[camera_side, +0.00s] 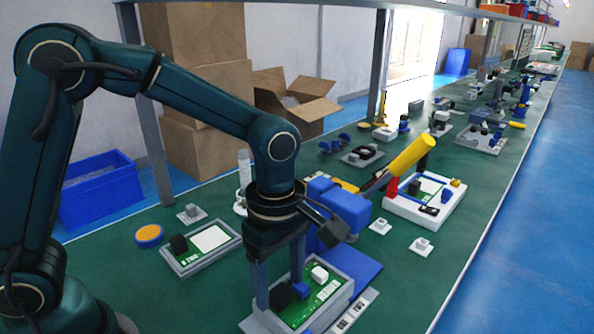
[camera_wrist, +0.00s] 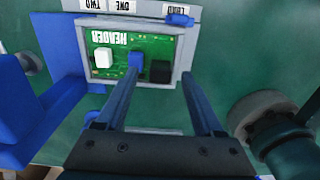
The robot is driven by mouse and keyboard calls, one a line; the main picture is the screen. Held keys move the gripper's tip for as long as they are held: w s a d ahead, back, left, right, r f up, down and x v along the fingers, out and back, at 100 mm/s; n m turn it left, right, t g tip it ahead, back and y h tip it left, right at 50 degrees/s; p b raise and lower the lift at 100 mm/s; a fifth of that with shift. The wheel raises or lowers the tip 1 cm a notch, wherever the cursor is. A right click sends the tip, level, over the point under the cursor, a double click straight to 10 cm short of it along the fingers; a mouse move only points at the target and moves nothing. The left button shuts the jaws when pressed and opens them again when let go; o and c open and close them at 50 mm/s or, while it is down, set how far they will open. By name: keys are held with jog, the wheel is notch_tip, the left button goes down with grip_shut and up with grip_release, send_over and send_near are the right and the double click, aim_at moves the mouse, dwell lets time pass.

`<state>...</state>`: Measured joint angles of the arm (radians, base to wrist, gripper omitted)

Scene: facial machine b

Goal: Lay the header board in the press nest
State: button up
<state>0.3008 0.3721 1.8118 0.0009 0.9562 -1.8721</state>
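The header board (camera_wrist: 112,70), green with the printed word HEADER, lies flat inside a grey rectangular frame (camera_wrist: 88,22). It carries a white block (camera_wrist: 103,57), a blue block (camera_wrist: 135,60) and a black block (camera_wrist: 160,71). In the side view the board (camera_side: 320,294) sits in its frame at the lower middle. My gripper (camera_side: 281,295) points down over it, fingers apart on either side of the black block. The wrist view shows the same gap between my fingertips (camera_wrist: 161,74). I cannot tell whether the fingers touch the block, or whether this frame is the press nest.
A blue machine (camera_side: 343,210) stands close behind the frame. Another board tray (camera_side: 180,262) lies left, near an orange-topped blue disc (camera_side: 149,236). A white tray (camera_side: 440,215) and a yellow cylinder (camera_side: 411,155) are at right.

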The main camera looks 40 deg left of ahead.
notch_tip(320, 180, up, 5)
jog(key=s+a+r+m+t, duration=0.1)
jog(key=s+a+r+t, duration=0.2)
jog(key=a+r, duration=0.25)
jog(key=s+a+f+m+t, duration=0.2)
jog(key=s+m, duration=0.4)
jog(key=m, duration=1.1)
jog(key=shift+s+a+t, duration=0.2)
jog(key=shift+a+t, duration=0.05)
jog(key=shift+t, duration=0.05)
